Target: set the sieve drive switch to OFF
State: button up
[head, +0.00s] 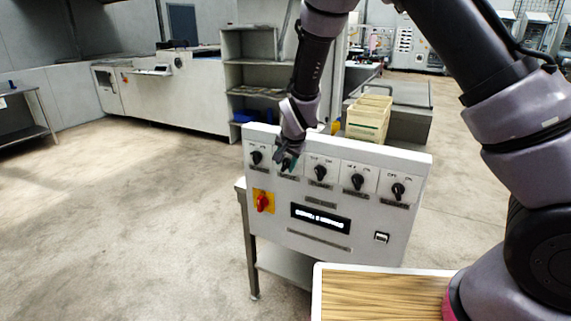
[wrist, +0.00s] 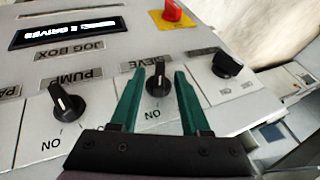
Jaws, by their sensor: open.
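The sieve drive switch (wrist: 157,84) is a black rotary knob on the pale control panel (head: 340,237), under a SIEVE label in the wrist view. An ON mark shows on its plate; I cannot tell for sure which position the knob points to. My gripper (wrist: 160,71) has two green fingers. They are open, one on each side of the sieve knob, with a gap to it on both sides. In the head view my gripper (head: 288,163) is at the second switch from the left and hides most of it.
The PUMP knob (wrist: 68,103) and another black knob (wrist: 226,65) flank the sieve switch closely. A red rotary switch on a yellow plate (head: 263,201) and a lit display (head: 320,217) sit lower on the panel. A wood-topped surface (head: 380,292) is in front.

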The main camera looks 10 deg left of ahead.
jog(key=shift+w+f, duration=0.1)
jog(key=shift+f, duration=0.1)
grip_shut()
